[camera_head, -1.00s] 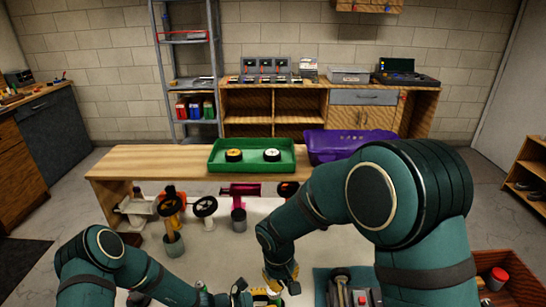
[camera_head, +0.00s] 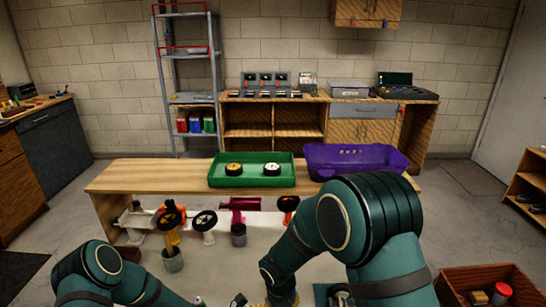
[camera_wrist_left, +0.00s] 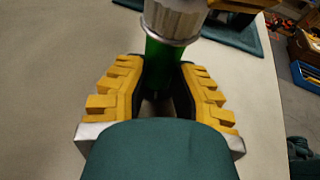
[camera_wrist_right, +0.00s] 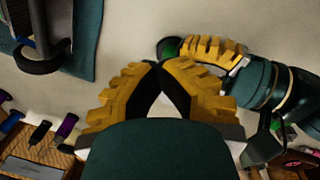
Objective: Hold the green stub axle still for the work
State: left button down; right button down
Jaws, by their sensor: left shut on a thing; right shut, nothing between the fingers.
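The green stub axle (camera_wrist_left: 164,62) stands between the yellow fingers of my left gripper (camera_wrist_left: 162,80) in the left wrist view. The fingers are shut on it. A silvery ribbed part (camera_wrist_left: 173,18) with a flange sits at its far end. In the right wrist view, my left gripper's yellow finger (camera_wrist_right: 212,50) shows with a dark green bit (camera_wrist_right: 168,48) beside it. My right gripper (camera_wrist_right: 160,72) is shut and empty, close to the left one and apart from the axle. In the head view, the grippers are mostly cut off at the bottom edge.
A teal mat (camera_wrist_right: 84,45) with a dark, rod-like part lies near my right gripper. A green tray (camera_head: 252,181) with two wheels and a purple bin (camera_head: 355,160) stand on the far wooden bench. Several parts stand on the pale table before it. A wooden crate (camera_head: 455,285) is at right.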

jog(key=shift+w+a+f, duration=0.25)
jog(key=shift+w+a, duration=0.1)
jog(key=shift+a, duration=0.15)
dwell(1.1)
jog(key=shift+s+a, duration=0.25)
dwell(0.3)
jog(key=shift+s+a, duration=0.15)
jog(key=shift+a, duration=0.15)
jog(key=shift+a, duration=0.2)
jog(key=shift+s, duration=0.15)
dwell(0.4)
jog(key=r, duration=0.4)
jog(key=s+r, duration=0.1)
jog(key=shift+a+r, duration=0.2)
jog(key=shift+r, duration=0.2)
